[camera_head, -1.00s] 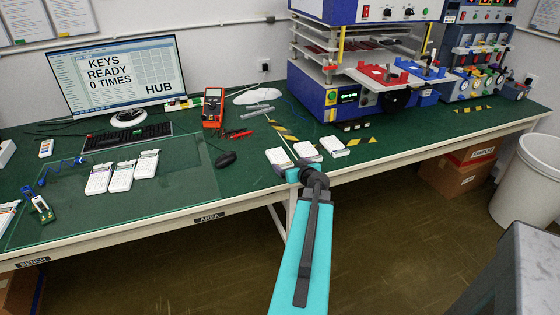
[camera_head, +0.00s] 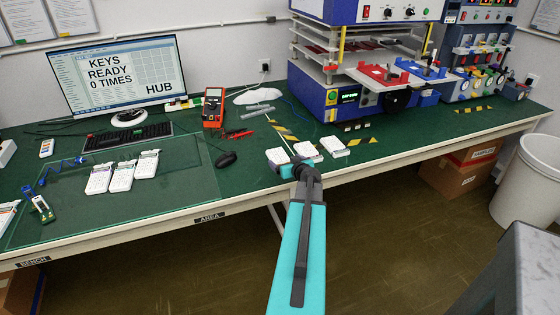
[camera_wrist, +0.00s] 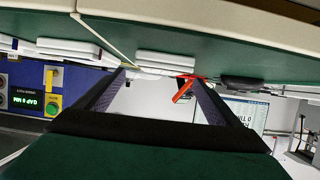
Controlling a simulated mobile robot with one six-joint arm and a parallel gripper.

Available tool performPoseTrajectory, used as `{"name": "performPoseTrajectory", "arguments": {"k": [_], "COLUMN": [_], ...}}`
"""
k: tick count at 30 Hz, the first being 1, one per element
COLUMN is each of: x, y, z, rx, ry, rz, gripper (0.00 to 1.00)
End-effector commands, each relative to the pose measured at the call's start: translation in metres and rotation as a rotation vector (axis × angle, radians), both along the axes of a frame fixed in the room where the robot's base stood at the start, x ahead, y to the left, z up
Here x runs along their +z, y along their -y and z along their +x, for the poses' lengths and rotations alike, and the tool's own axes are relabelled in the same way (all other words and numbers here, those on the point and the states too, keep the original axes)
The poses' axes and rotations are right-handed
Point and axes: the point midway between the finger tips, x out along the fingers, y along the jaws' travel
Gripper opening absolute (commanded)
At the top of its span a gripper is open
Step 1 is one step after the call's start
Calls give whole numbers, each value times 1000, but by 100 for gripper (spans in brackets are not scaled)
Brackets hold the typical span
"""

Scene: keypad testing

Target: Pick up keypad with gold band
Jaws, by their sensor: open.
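Three white keypads stand in a row near the table's front edge in the head view: a left one (camera_head: 277,156), a middle one (camera_head: 306,149) and a right one (camera_head: 333,146). Three more lie on the glass sheet at the left (camera_head: 98,178). Coloured bands are too small for me to tell which is gold. My gripper (camera_head: 304,164) is low at the table edge, just in front of the middle keypad. In the upside-down wrist view my gripper (camera_wrist: 157,75) is open and empty, with a white keypad (camera_wrist: 165,62) beyond and between its fingers.
A press machine (camera_head: 340,95) stands behind the right keypads. A red multimeter (camera_head: 213,107), a black mouse (camera_head: 226,159) and a monitor (camera_head: 120,75) are to the left. The table's front edge (camera_head: 240,204) lies close under my arm.

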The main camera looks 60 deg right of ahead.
Motion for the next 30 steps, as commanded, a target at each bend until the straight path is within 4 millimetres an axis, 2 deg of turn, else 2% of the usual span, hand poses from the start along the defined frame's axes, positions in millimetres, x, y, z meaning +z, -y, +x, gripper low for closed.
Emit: {"name": "performPoseTrajectory", "arguments": {"k": [8,21,30], "x": [-4,-21,-23], "y": [5,24,27], "z": [5,34,38], "rx": [-1,-2,-2], "ry": [0,-1,0], "rz": [0,0,0], "gripper": [88,88,88]}}
